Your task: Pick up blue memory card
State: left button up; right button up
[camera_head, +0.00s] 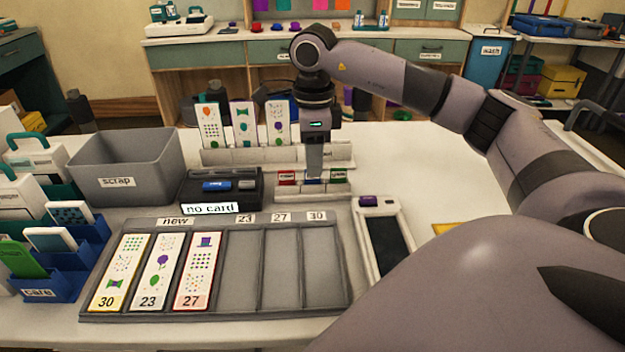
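The blue memory card (312,181) stands in a small pale rack (311,193), between a red card (287,177) and a green card (339,176). Only a small strip of blue shows under my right gripper (314,178). The gripper points down from above, with its fingertips at the top of the blue card. The fingers show as one grey block, so I cannot tell whether they are open or shut on the card. My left gripper is not in view.
A black device (222,190) labelled "no card" sits left of the rack. A grey scrap bin (127,167) stands farther left. In front is a tray (213,313) with three printed strips and empty slots. A white handheld device (365,219) lies to the right.

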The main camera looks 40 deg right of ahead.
notch_tip(320, 180, down, 3)
jog(key=shift+d+f, duration=0.15)
grip_shut()
notch_tip(320, 180, up, 20)
jog(key=p, duration=0.5)
dwell(0.4)
dwell(0.4)
